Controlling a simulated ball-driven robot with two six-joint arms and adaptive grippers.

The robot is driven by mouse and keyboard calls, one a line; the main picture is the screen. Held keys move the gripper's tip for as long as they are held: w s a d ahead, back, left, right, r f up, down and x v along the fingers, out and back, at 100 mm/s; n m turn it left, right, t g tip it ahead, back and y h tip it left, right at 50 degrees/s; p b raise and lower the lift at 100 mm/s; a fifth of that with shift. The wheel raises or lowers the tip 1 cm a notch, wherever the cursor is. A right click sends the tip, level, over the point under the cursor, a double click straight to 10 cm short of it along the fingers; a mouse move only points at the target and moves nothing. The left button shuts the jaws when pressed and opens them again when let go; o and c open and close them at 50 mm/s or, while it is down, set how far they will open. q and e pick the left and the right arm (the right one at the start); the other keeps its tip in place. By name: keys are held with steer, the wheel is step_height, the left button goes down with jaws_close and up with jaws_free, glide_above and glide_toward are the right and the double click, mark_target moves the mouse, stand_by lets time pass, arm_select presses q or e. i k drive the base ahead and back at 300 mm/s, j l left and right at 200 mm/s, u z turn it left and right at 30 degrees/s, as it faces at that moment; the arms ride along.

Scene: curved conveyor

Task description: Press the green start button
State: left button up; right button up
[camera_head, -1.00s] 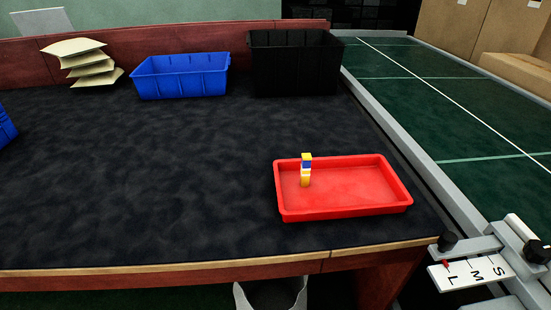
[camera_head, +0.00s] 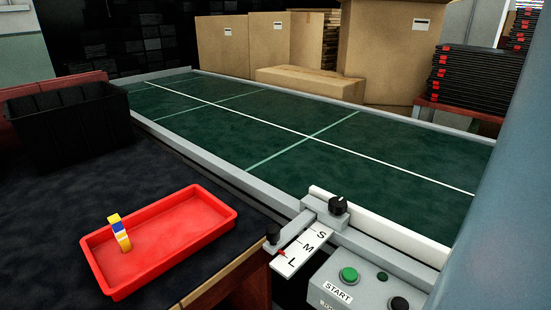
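The green start button (camera_head: 349,274) sits on a grey control box (camera_head: 335,293) at the bottom right of the head view. A white label reading START (camera_head: 337,292) is just below it. The box is fixed at the near edge of the green conveyor (camera_head: 300,135). A smaller green spot (camera_head: 382,276) and a black knob or button (camera_head: 398,304) are to the right of the start button. Neither of my grippers shows in this view.
A selector plate marked S, M, L (camera_head: 304,251) with black knobs is left of the control box. A red tray (camera_head: 165,238) holding a small yellow, blue and white object (camera_head: 119,233) lies on the dark table. A black bin (camera_head: 65,125) stands behind. Cardboard boxes (camera_head: 385,50) stand beyond the conveyor.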

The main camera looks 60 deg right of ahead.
mark_target(350, 274)
steer(key=z, duration=0.95)
steer(key=k+l+z, duration=0.1)
steer(key=z, duration=0.85)
steer(key=l+z, duration=0.1)
steer(key=z, duration=0.85)
steer(key=k+l, duration=0.05)
